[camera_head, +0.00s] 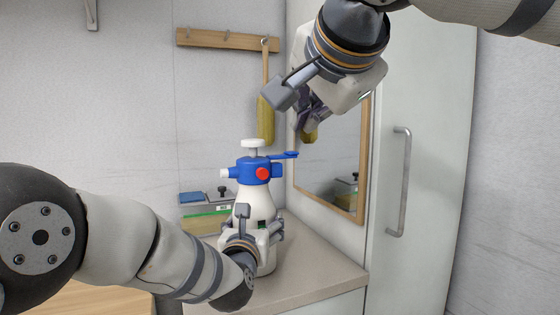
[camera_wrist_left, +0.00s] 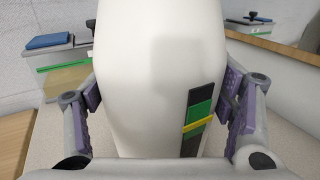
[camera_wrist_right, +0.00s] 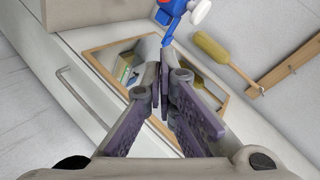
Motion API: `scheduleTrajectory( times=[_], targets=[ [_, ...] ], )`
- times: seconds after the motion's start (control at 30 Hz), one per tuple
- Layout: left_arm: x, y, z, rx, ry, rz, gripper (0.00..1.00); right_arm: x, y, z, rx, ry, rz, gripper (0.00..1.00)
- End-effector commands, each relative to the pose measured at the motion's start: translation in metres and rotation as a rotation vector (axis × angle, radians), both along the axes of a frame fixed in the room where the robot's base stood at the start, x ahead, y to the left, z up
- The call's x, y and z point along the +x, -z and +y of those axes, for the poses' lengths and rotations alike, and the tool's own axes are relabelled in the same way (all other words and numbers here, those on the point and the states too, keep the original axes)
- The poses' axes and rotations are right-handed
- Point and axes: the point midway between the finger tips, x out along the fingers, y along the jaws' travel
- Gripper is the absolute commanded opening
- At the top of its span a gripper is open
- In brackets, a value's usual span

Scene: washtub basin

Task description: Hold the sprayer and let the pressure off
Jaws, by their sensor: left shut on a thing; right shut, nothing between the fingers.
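The sprayer (camera_head: 252,205) stands upright on the counter, with a white bottle body, a blue head, a white knob on top (camera_head: 253,143), a red round button (camera_head: 263,173) and a blue lever pointing right (camera_head: 284,155). My left gripper (camera_head: 258,228) is shut around the bottle's body; in the left wrist view the white body (camera_wrist_left: 150,80) fills the space between its fingers. My right gripper (camera_head: 305,122) is shut and empty, above and to the right of the sprayer head. In the right wrist view its fingertips (camera_wrist_right: 162,70) meet, and part of the blue head (camera_wrist_right: 172,12) shows beyond them.
A mirror (camera_head: 335,165) in a wooden frame hangs on the side wall behind my right gripper. A yellow brush (camera_head: 266,120) hangs from a wooden peg rail (camera_head: 225,40). Grey-lidded boxes (camera_head: 203,210) stand behind the sprayer. A cabinet door with a handle (camera_head: 399,185) is at right.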

Motion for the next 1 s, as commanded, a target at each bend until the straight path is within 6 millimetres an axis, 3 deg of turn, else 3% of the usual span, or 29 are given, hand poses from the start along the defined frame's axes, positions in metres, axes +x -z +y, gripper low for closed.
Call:
scheduleTrajectory(
  times=[0.43,0.9,1.0],
  targets=[
    [0.0,0.0,0.0,0.0,-0.001,0.0,0.18,0.002,0.004,0.003,-0.012,-0.027,0.017,0.0],
    [0.0,0.0,0.0,0.0,-0.001,-0.001,0.18,0.085,0.052,0.009,-0.013,-0.025,0.02,0.0],
    [0.0,0.0,0.0,0.0,0.0,-0.001,0.18,0.091,0.064,0.021,-0.015,-0.027,0.018,0.0]
  ],
)
